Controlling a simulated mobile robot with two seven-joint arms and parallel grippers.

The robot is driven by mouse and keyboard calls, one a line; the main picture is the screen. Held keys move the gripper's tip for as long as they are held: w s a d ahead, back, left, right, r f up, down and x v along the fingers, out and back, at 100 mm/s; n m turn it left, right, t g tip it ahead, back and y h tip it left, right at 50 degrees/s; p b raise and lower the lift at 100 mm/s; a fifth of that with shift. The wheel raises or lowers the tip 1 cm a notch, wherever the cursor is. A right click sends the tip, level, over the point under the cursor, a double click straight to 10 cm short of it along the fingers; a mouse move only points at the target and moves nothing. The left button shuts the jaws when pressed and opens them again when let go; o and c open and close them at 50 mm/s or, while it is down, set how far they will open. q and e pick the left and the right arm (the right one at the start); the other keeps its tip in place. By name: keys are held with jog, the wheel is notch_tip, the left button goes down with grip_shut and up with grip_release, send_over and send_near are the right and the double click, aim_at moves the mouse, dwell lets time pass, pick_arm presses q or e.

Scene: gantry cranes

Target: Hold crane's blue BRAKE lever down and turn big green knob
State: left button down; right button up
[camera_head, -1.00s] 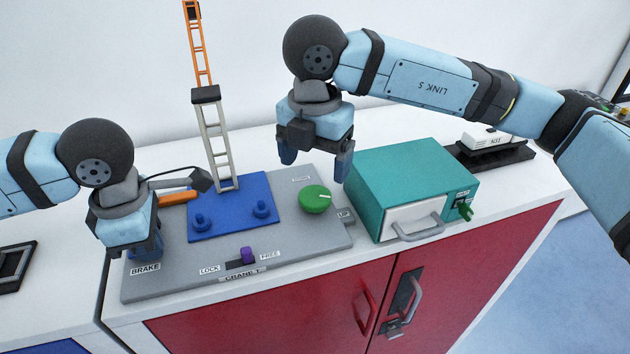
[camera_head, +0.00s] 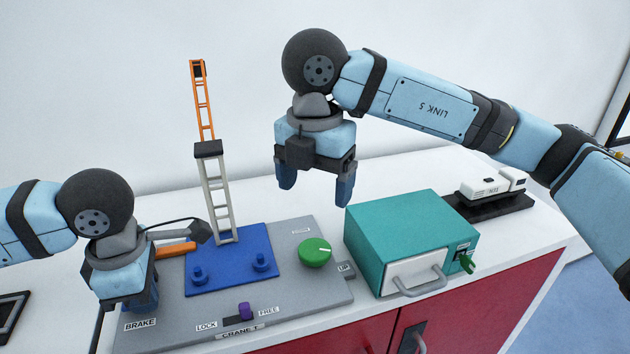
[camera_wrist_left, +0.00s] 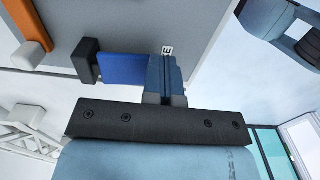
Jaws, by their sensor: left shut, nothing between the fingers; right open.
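The grey crane panel (camera_head: 290,290) carries a big green knob (camera_head: 315,253) whose white pointer points right. My right gripper (camera_head: 316,190) is open and empty, apart from the knob, above it in the head view. My left gripper (camera_head: 143,300) is low at the panel's left end, by the BRAKE label (camera_head: 140,324). In the left wrist view its fingers (camera_wrist_left: 166,85) are shut with nothing between them. A blue lever (camera_wrist_left: 122,68) with a dark block at one end lies right beside them; I cannot tell whether they touch. In the head view my gripper hides this lever.
A blue base plate (camera_head: 230,275) bears the crane tower (camera_head: 218,200) and two blue posts. A purple slider (camera_head: 244,311) sits between LOCK and FREE. A teal box (camera_head: 410,230) stands right of the panel. An orange bar (camera_head: 175,250) lies near my left gripper.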

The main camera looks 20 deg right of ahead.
pick_arm(q)
jog(key=shift+r, duration=0.45)
notch_tip(320, 180, up, 14)
dwell(0.5)
